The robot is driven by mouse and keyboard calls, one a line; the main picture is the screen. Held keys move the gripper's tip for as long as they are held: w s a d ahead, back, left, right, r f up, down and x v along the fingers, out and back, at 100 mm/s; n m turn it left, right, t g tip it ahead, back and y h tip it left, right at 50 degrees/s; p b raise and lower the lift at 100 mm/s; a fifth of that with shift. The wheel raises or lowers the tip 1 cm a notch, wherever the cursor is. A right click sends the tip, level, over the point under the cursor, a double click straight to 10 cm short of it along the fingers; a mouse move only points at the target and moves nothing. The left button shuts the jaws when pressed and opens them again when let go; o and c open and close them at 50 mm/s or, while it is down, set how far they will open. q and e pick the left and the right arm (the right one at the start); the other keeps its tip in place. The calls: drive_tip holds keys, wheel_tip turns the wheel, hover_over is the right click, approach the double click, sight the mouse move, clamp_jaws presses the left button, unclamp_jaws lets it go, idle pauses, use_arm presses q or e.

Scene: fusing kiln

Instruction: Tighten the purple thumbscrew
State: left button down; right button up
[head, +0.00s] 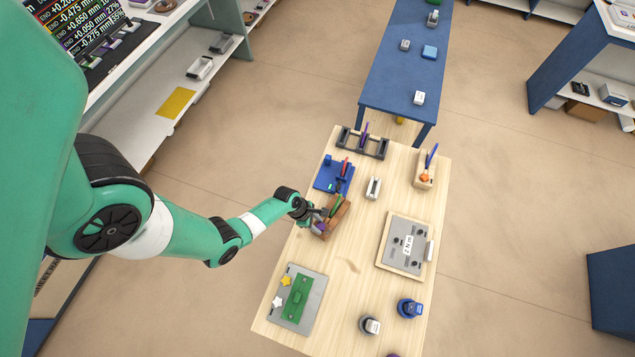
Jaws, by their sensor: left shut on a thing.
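My left gripper (318,214) is over the near-left end of a brown block (341,217) on the wooden table. The purple thumbscrew (320,226) appears as a small purple part at the jaws, at the block's lower end. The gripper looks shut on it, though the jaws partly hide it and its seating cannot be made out. A green piece (336,206) lies along the block beside the jaws. My right gripper is not in view.
A blue stand (333,176) and a dark rack (376,147) stand behind the block. A white-grey item (373,188) and a grey panel (406,242) are to the right. A grey tray (316,311) lies in front. Bare tabletop shows between them.

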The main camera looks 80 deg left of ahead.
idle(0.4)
use_arm(q)
drive_tip(key=shift+a+r+m+h+p, duration=0.1)
drive_tip(key=shift+r+m+h+p, duration=0.15)
drive_tip(key=shift+m+p, duration=0.45)
drive_tip(key=shift+w+a+m+g+h+p, duration=0.15)
drive_tip(key=shift+m+g+h+p, duration=0.25)
drive_tip(key=shift+m, duration=0.7)
drive_tip(key=shift+f+m+h, duration=0.25)
drive_tip(key=shift+m+h, duration=0.1)
drive_tip(key=shift+m, duration=0.55)
